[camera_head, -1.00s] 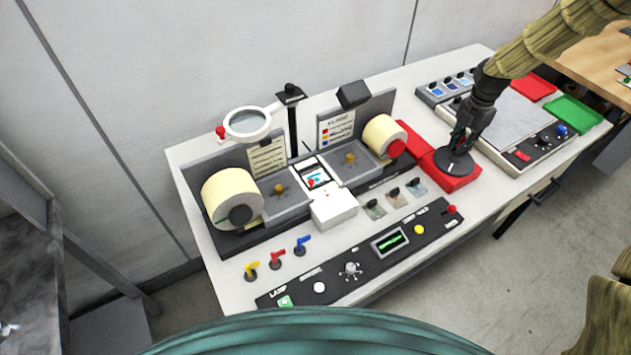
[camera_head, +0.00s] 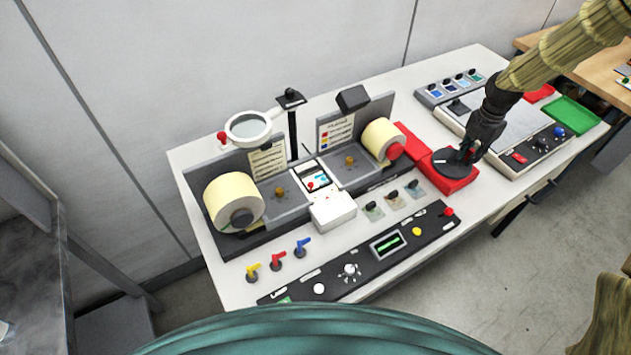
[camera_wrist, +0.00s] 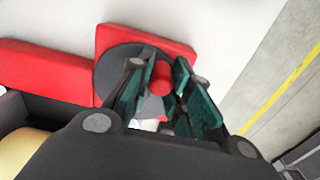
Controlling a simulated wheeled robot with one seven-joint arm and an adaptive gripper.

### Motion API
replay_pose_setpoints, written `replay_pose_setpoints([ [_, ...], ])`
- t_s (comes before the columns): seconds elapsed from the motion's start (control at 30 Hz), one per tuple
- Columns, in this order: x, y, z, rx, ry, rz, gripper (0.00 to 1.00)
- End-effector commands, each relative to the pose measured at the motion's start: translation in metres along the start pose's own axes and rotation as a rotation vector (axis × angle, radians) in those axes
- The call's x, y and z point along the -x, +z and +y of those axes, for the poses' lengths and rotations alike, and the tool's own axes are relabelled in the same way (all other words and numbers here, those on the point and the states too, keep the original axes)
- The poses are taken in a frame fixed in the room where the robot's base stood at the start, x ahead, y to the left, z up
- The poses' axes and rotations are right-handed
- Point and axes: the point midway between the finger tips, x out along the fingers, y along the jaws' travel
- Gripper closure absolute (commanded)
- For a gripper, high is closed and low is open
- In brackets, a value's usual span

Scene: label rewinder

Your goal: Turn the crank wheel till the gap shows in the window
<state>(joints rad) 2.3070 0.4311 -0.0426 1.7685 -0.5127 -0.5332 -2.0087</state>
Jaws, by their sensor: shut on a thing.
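The crank wheel (camera_head: 447,163) is a dark grey disc on a red base (camera_head: 458,185) at the right of the rewinder. My gripper (camera_head: 468,152) reaches down to the wheel's right side. In the wrist view the fingers (camera_wrist: 160,88) are shut on the red crank knob (camera_wrist: 161,75), and the wheel (camera_wrist: 118,72) shows behind it. The window (camera_head: 317,181) is a small white-framed opening between the two label rolls. It shows a pale strip with a red spot and blue print. Whether a gap shows in it is too small to tell.
A large cream roll (camera_head: 233,200) and a smaller one (camera_head: 382,138) flank the window. A magnifier (camera_head: 248,127) stands behind. A black control panel (camera_head: 375,250) runs along the front. A scale-like unit (camera_head: 515,125) and a green tray (camera_head: 572,112) lie right of the wheel.

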Motion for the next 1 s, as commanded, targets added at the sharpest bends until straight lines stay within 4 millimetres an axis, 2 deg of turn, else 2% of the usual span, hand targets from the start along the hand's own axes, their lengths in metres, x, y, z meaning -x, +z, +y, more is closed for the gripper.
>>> replay_pose_setpoints([
  [0.2, -0.001, -0.018, -0.019, 0.001, -0.008, 0.006, 0.94],
  [0.43, -0.002, -0.036, -0.025, 0.001, -0.008, 0.006, 0.94],
  [0.97, -0.003, -0.036, -0.024, 0.000, -0.007, 0.006, 0.95],
  [1.0, -0.003, -0.036, -0.024, 0.000, -0.007, 0.006, 0.76],
])
